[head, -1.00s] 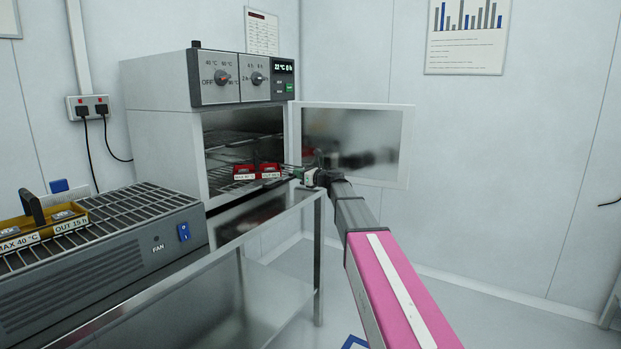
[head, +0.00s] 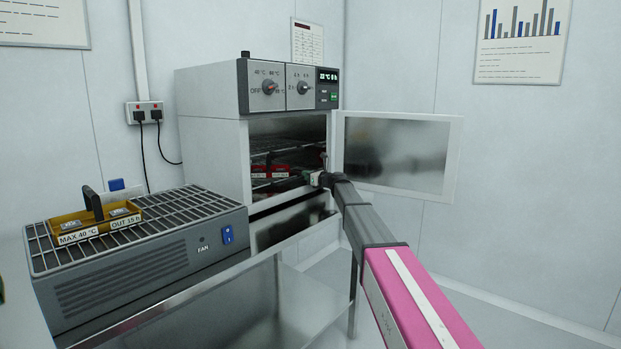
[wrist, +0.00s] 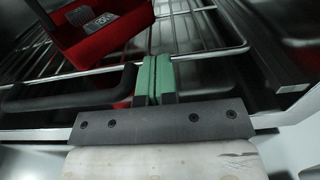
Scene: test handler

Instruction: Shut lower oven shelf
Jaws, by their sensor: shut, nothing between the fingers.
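The oven (head: 215,150) stands at the back with its door (head: 395,155) swung open to the right. Inside, the lower wire shelf holds red trays (head: 281,171) with white labels. In the wrist view, the shelf (wrist: 212,54) shows as wire bars below a red tray (wrist: 118,30). My gripper (head: 306,179) is at the oven opening, at the shelf's front. Its green fingertips (wrist: 153,78) are pressed together with nothing between them, close to the front wire. Whether they touch it I cannot tell. The shelf's rear is hidden.
A grey fan unit (head: 140,275) with a wire top stands on the bench at left, carrying a yellow tray (head: 70,228). A metal bench (head: 200,310) runs below the oven. A dark bar (wrist: 65,98) lies left of my fingers. Floor at right is clear.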

